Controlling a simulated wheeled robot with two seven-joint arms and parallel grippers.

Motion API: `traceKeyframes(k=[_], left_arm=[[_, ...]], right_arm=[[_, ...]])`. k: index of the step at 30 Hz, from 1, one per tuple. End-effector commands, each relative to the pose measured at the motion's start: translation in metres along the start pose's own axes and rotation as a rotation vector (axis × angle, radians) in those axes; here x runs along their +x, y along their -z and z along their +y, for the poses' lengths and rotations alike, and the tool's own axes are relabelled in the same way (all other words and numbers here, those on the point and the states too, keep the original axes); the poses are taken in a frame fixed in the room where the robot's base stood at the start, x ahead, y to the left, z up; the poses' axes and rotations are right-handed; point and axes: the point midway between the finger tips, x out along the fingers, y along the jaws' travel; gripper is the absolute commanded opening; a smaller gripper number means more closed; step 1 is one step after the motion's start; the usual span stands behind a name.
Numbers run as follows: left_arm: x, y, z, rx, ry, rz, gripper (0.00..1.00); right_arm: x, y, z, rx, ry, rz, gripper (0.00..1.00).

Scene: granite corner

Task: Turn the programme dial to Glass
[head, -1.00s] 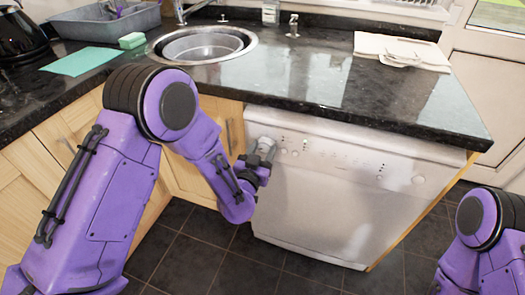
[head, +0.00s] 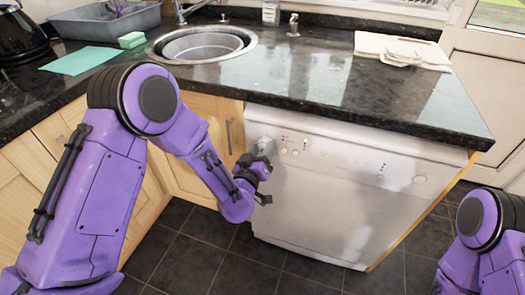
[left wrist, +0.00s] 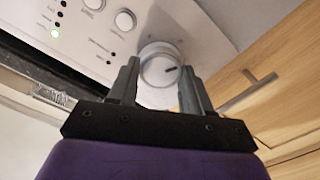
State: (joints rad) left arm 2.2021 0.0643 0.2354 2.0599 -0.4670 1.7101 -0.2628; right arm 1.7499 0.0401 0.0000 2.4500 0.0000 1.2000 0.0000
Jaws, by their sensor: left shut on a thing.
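The programme dial (left wrist: 157,74) is a round pale knob with a short dark mark, at the corner of the white dishwasher's (head: 325,205) control panel. In the left wrist view the dark mark lies right of the knob's middle and points right. My left gripper (left wrist: 159,67) has one finger on each side of the dial and is shut on it. In the head view the left gripper (head: 264,147) is at the panel's left end and largely hides the dial. The dial's printed labels are not readable. My right arm shows at the right edge; its gripper is out of view.
Two smaller round buttons (left wrist: 125,20) and a lit green light (left wrist: 55,34) are on the panel beside the dial. A wooden cupboard with a bar handle (left wrist: 248,94) adjoins the dishwasher. The black worktop (head: 300,85) overhangs the panel. Dark floor tiles lie clear in front.

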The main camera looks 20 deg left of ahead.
Motion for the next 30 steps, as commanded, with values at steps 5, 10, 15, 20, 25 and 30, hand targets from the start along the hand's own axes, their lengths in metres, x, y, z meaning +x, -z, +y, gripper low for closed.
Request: traceKeyframes(k=[5, 10, 15, 20, 25, 30], left_arm=[[-0.001, -0.002, -0.002, -0.169, 0.003, -0.002, 0.19], [-0.001, -0.002, -0.002, -0.330, 0.002, -0.003, 0.19], [-0.001, -0.002, -0.003, -0.492, 0.002, -0.003, 0.19], [-0.001, -0.003, -0.003, -0.643, 0.003, -0.002, 0.19], [0.000, -0.003, -0.003, -0.806, 0.002, -0.001, 0.19], [-0.001, -0.004, -0.004, -0.967, 0.003, -0.002, 0.19]], right_arm=[[0.003, -0.001, 0.000, 0.000, 0.000, 0.000, 0.00], [0.005, -0.002, -0.001, 0.000, 0.000, 0.000, 0.00], [0.008, -0.004, -0.001, 0.000, 0.000, 0.000, 0.00], [0.012, -0.005, -0.001, 0.000, 0.000, 0.000, 0.00], [0.016, -0.006, -0.002, 0.000, 0.000, 0.000, 0.00], [0.021, -0.008, -0.002, 0.000, 0.000, 0.000, 0.00]])
